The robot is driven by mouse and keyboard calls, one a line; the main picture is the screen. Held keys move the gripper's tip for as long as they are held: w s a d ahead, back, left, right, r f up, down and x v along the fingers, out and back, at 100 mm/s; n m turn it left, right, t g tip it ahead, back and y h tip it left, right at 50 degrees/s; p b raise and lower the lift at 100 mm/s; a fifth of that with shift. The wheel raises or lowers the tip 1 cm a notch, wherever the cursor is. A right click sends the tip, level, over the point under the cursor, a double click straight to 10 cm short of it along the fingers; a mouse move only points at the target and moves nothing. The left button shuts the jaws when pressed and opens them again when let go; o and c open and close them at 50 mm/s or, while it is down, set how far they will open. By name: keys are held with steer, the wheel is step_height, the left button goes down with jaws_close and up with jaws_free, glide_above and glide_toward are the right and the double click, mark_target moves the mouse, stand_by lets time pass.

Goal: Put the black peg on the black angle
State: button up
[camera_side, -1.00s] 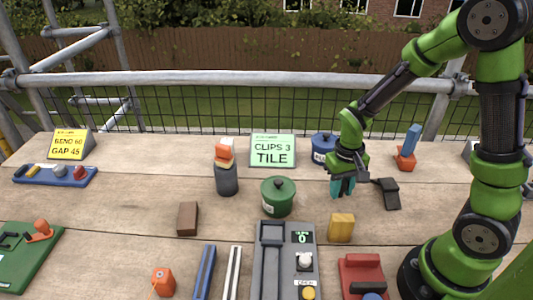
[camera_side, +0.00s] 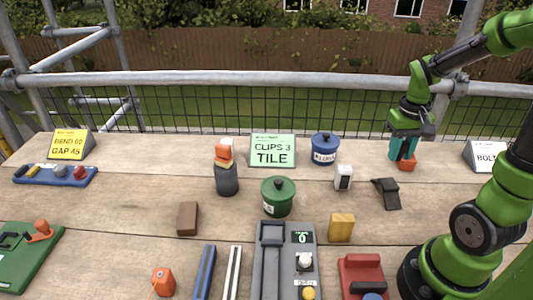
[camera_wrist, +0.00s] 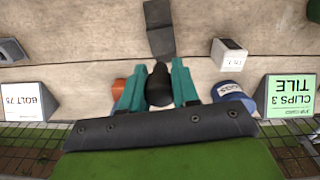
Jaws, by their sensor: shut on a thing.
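My gripper (camera_side: 402,156) is at the back right of the bench, its teal fingers in front of an orange-based item. In the wrist view, the fingers are shut on a dark rounded piece, the black peg (camera_wrist: 158,86). The black angle (camera_side: 387,194) lies on the planks, nearer the side camera than my gripper and slightly left. It also shows in the wrist view (camera_wrist: 159,28), beyond the fingertips and apart from the peg.
The orange base (camera_side: 407,164) is close beside the fingers. A white block (camera_side: 343,178), blue pot (camera_side: 324,149) and green pot (camera_side: 277,197) stand to the left. The bolt sign (camera_side: 485,156) is at the right. A yellow block (camera_side: 341,228) is nearer. Bare planks surround the angle.

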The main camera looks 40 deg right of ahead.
mark_target(389, 183)
step_height(389, 183, down, 8)
steer(key=shift+a+r, duration=0.1)
steer(key=shift+r, duration=0.1)
steer(key=shift+f, duration=0.1)
steer(key=o, duration=1)
step_height(389, 183, up, 12)
steer(key=shift+w+f, duration=0.1)
steer(key=a+r+n+t+y, duration=0.1)
steer(key=a+r+t, duration=0.2)
steer(key=a, duration=0.7)
steer(key=a+r+n+t+y, duration=0.1)
steer(key=a+r+t, duration=0.3)
steer(key=a, duration=0.6)
steer(key=shift+w+r+n, duration=0.45)
steer(key=shift+n, duration=0.25)
steer(key=shift+a, duration=0.1)
